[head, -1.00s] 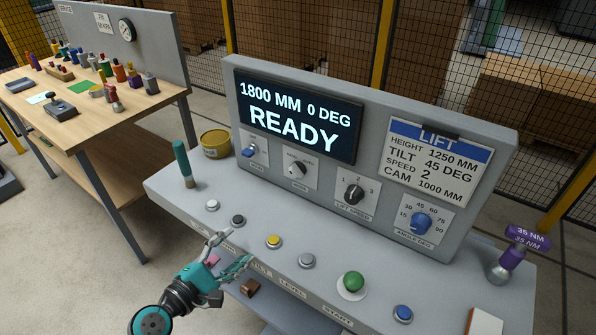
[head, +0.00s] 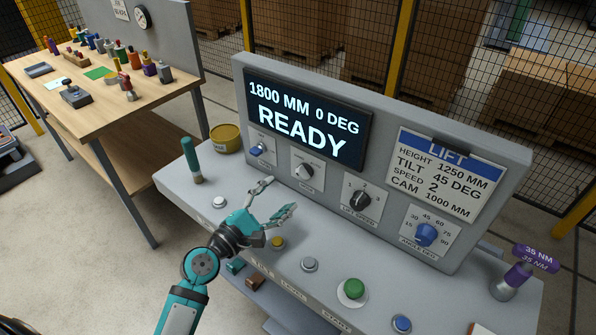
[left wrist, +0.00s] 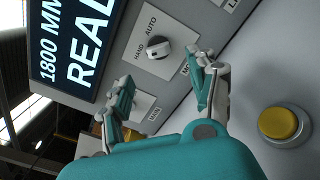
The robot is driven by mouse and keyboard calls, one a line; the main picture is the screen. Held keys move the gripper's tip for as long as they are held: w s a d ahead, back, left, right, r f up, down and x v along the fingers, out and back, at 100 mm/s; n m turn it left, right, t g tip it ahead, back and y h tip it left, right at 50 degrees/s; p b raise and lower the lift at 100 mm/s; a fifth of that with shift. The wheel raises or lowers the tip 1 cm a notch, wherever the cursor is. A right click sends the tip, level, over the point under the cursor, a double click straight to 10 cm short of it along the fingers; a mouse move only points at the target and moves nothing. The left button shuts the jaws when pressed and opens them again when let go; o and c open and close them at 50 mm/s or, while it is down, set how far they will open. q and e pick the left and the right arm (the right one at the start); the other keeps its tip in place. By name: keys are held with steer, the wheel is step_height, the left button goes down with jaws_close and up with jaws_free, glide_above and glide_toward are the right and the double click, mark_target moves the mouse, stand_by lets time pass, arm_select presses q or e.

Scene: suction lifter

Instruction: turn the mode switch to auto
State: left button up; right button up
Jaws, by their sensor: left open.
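The mode switch (head: 304,170) is a white-and-black rotary knob on a pale plate on the console face, below the display. In the left wrist view the knob (left wrist: 158,47) sits between the labels HAND and AUTO; which one it points at is hard to tell. My left gripper (head: 282,197) is open and empty, in front of the console face, short of the switch and slightly below it. In the left wrist view its two fingers (left wrist: 163,92) stand apart, with the knob ahead beyond the fingertips. My right gripper is not in view.
The display (head: 305,118) reads READY. A blue switch (head: 257,150) is left of the mode switch, the speed knob (head: 361,199) right. A yellow button (left wrist: 284,124), grey button (head: 310,265) and green button (head: 354,289) line the ledge. A green-handled tool (head: 192,160) stands at left.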

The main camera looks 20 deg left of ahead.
mark_target(303, 173)
arm_select(q)
steer(key=p+x, duration=0.1)
steer(key=x, duration=0.7)
steer(key=shift+w+f, duration=0.1)
steer(key=shift+w, duration=0.1)
steer(key=shift+c, duration=1.1)
steer(key=c, duration=0.9)
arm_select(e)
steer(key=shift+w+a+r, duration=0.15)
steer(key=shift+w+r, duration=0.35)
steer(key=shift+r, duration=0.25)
